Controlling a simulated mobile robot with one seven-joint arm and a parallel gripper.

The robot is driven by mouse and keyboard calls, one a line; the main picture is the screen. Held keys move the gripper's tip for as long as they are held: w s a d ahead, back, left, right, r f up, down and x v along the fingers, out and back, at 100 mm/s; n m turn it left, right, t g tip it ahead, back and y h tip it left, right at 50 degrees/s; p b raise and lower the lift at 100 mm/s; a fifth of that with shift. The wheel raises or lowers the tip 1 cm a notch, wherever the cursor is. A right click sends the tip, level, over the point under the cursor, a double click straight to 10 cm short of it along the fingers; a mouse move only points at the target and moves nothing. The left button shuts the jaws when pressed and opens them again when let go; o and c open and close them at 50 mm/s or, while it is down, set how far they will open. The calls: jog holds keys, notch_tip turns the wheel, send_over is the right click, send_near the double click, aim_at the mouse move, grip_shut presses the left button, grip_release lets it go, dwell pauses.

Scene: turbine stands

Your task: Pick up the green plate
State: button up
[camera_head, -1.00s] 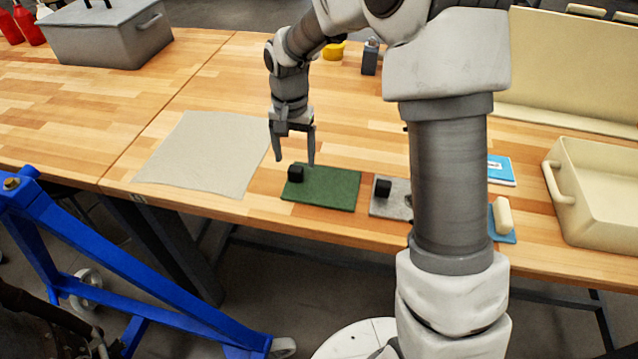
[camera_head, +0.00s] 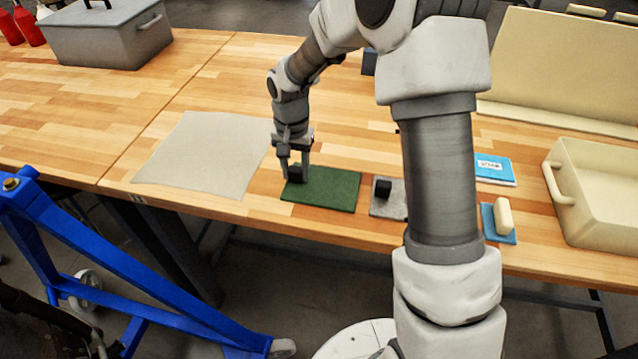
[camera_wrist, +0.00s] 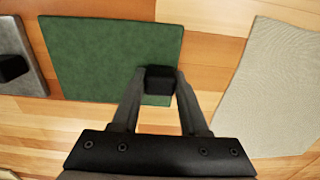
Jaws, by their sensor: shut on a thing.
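The green plate (camera_head: 328,189) lies flat on the wooden workbench, with a small black block-shaped handle (camera_head: 296,173) at its left end. In the wrist view the green plate (camera_wrist: 105,55) fills the upper left, and the black handle (camera_wrist: 160,79) sits near its edge. My gripper (camera_head: 294,176) is down at the handle, and its fingers are shut on it from both sides. In the wrist view my gripper (camera_wrist: 160,85) has one fingertip on each side of the handle. The plate appears to rest on the bench.
A grey cloth (camera_head: 203,153) lies left of the plate. A grey plate with a black handle (camera_head: 388,197) is close on the right. Farther right are a blue plate with a cream handle (camera_head: 499,223), a blue booklet (camera_head: 495,169) and a cream bin (camera_head: 600,195). A grey metal box (camera_head: 108,35) stands back left.

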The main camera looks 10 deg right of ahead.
grip_shut()
jog(key=shift+w+r, duration=0.1)
jog(key=shift+r, duration=0.05)
dwell(0.9)
jog(key=shift+r, duration=0.45)
jog(key=r, duration=0.3)
jog(key=shift+d+r, duration=0.25)
jog(key=shift+d, duration=0.15)
jog(key=d+r, duration=0.6)
jog(key=d, duration=0.5)
jog(key=shift+r+p, duration=0.2)
jog(key=shift+p, duration=0.1)
